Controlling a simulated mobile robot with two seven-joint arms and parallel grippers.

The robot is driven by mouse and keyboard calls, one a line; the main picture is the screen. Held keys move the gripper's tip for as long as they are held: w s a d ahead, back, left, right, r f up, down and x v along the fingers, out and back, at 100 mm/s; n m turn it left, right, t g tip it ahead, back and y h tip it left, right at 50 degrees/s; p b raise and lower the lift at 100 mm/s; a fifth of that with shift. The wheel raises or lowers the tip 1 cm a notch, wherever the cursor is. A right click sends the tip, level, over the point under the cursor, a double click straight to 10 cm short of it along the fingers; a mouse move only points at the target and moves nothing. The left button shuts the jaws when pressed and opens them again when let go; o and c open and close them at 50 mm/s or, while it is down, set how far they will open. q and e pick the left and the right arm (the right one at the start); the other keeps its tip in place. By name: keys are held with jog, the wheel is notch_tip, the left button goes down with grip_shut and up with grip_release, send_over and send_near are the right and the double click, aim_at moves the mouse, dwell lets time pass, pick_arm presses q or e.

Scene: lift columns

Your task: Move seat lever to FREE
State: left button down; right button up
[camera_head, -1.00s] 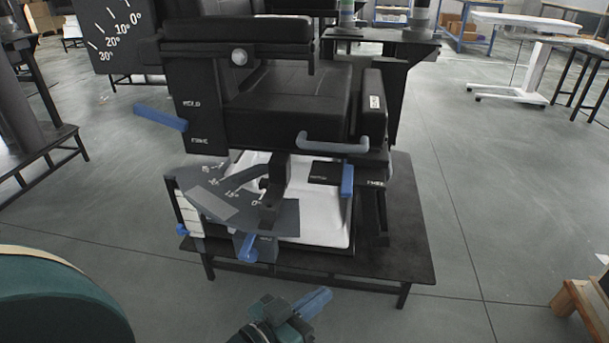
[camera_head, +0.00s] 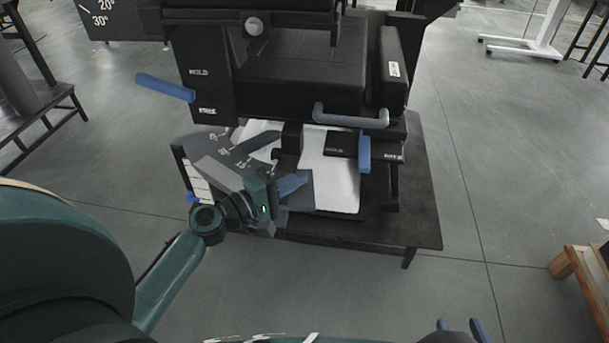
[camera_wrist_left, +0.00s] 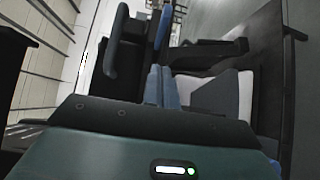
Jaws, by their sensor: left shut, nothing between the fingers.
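The seat rig (camera_head: 300,75) stands on a black table. One blue lever (camera_head: 166,87) sticks out left from a side panel marked HELD above and FREE below; it lies nearer the HELD word. Another blue lever (camera_head: 364,152) hangs down at the front right, by a small plate (camera_head: 345,145) whose right-hand word looks like FREE. My left gripper (camera_head: 295,183) is shut and empty, in front of the rig, left of and below the hanging lever and apart from it. Its fingers (camera_wrist_left: 163,86) point toward a blue lever (camera_wrist_left: 164,27) in the wrist view. My right gripper (camera_head: 459,328) is open at the bottom edge.
A grey-blue bar handle (camera_head: 350,116) sits above the hanging lever; it also shows in the wrist view (camera_wrist_left: 116,45). A wooden stool (camera_head: 580,270) stands at right. Floor between is clear.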

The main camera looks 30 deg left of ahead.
pick_arm(q)
send_near(358, 160)
jog(key=w+a, duration=0.1)
jog(key=w, duration=0.3)
jog(key=shift+w+d+r+p, duration=0.15)
jog(key=shift+d+p, duration=0.1)
jog(key=shift+d, duration=0.4)
jog(key=shift+w+d+f+p, duration=0.1)
jog(key=shift+w+d+p, duration=0.1)
jog(key=shift+d, duration=0.45)
jog(key=shift+w+d+r+p, duration=0.1)
jog(key=shift+d+p, duration=0.15)
jog(key=shift+d, duration=0.45)
